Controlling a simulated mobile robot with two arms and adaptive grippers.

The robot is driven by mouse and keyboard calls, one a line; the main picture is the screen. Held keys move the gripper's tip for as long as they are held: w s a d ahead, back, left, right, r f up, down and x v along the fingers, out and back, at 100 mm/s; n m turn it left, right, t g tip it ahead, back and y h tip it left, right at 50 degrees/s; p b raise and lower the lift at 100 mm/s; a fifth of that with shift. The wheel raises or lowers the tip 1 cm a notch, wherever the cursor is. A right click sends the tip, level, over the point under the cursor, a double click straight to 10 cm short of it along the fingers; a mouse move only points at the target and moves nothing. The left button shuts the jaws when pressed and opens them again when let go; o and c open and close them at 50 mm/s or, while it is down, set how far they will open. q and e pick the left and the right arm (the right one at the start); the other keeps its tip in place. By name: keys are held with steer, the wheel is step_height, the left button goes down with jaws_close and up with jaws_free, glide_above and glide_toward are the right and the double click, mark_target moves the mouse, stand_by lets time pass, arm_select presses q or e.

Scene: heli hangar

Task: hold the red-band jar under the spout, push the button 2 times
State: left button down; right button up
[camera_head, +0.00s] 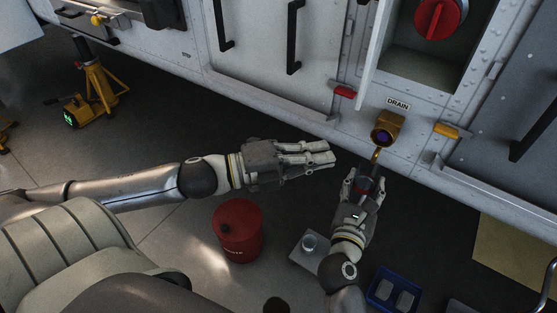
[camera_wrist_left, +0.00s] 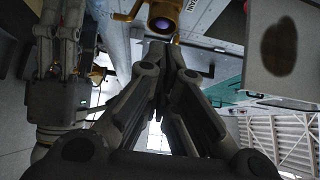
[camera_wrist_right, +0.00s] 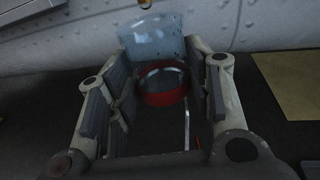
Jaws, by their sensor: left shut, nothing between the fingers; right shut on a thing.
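The clear jar with a red band (camera_wrist_right: 163,88) is between the fingers of my right gripper (camera_wrist_right: 165,62), which is shut on it. In the head view my right gripper (camera_head: 366,178) holds the jar just below the brass drain fitting (camera_head: 388,128), under its spout (camera_head: 377,154). The fingers largely hide the jar there. A purple button (camera_head: 382,137) sits on the fitting's face. It also shows in the left wrist view (camera_wrist_left: 162,24). My left gripper (camera_head: 331,154) is shut and empty, left of the fitting and apart from it.
A red canister (camera_head: 238,232) stands on the floor below my left arm. A small clear jar (camera_head: 310,242) stands on a grey plate (camera_head: 301,257). A blue tray (camera_head: 375,296) lies near my right arm. Red (camera_head: 344,92) and yellow (camera_head: 447,131) handles flank the fitting.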

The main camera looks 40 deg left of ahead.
mark_target(359, 190)
arm_select(q)
steer(key=v, duration=0.7)
steer(key=shift+s+a, duration=0.2)
stand_by(0.4)
stand_by(0.4)
arm_select(e)
steer(key=shift+s+f+b, duration=0.2)
steer(key=shift+s+f, duration=0.05)
steer(key=shift+s, duration=0.85)
steer(key=shift+s+f+b, duration=0.2)
steer(key=shift+s+f, duration=0.05)
steer(key=shift+s, duration=0.85)
arm_select(q)
steer(key=shift+f+b, duration=0.6)
steer(key=shift+f, duration=0.3)
arm_select(e)
steer(key=shift+s+f, duration=0.25)
steer(key=shift+s, duration=0.9)
steer(key=shift+s+f, duration=0.2)
steer(key=shift+s, duration=0.95)
